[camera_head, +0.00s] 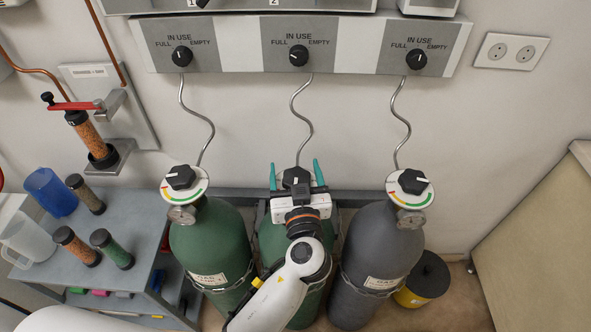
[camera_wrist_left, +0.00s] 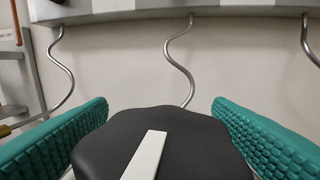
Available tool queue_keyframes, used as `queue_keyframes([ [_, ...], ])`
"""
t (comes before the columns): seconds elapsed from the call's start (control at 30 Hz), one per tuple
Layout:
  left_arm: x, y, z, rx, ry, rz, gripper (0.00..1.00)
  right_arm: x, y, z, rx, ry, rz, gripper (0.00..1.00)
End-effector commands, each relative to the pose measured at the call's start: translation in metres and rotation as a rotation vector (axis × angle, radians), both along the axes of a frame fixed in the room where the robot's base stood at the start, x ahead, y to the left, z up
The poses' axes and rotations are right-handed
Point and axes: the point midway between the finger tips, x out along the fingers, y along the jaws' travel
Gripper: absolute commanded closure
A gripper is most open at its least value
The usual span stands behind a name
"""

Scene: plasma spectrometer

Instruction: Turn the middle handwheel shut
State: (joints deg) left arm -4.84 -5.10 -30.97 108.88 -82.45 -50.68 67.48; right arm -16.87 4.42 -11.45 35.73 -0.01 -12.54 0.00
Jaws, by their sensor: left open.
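The middle handwheel (camera_head: 296,177) is a black lobed knob with a white pointer line, on top of the middle green gas cylinder (camera_head: 268,240). My left gripper (camera_head: 295,174) is open, with its teal fingers on either side of the handwheel. In the left wrist view the handwheel (camera_wrist_left: 160,148) fills the lower middle between the two ribbed teal fingers, and its white line leans slightly right toward the top. Visible gaps separate its upper edge from the fingers; lower contact is cut off. The gripper body hides the middle dial. My right gripper is not in view.
A left green cylinder (camera_head: 208,250) and a right grey cylinder (camera_head: 375,260) flank the middle one, each with a black handwheel and coloured dial. A grey cart (camera_head: 120,205) with jars stands left. A yellow bin (camera_head: 412,296) sits right. Wavy pipes rise to the wall panel (camera_head: 340,45).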

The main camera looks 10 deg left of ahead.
Motion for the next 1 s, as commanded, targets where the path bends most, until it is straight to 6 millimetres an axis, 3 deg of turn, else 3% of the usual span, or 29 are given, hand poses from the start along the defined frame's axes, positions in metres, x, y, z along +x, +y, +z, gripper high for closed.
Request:
queue_keyframes([
  [0.17, -0.0002, -0.0002, -0.0003, 0.000, 0.000, 0.000, 0.28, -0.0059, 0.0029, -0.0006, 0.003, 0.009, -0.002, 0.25],
  [0.4, -0.0004, -0.0003, -0.0002, 0.000, 0.000, -0.001, 0.68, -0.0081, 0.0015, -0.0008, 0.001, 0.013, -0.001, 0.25],
  [0.43, -0.0004, -0.0003, -0.0002, 0.000, 0.000, -0.001, 0.70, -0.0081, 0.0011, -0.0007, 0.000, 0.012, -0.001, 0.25],
  [0.73, -0.0006, -0.0004, -0.0003, 0.001, 0.000, -0.043, 0.70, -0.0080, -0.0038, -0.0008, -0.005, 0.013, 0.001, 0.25],
  [1.0, -0.0003, -0.0022, 0.0010, 0.001, -0.002, -0.210, 0.70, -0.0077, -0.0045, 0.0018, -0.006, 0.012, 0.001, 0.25],
])
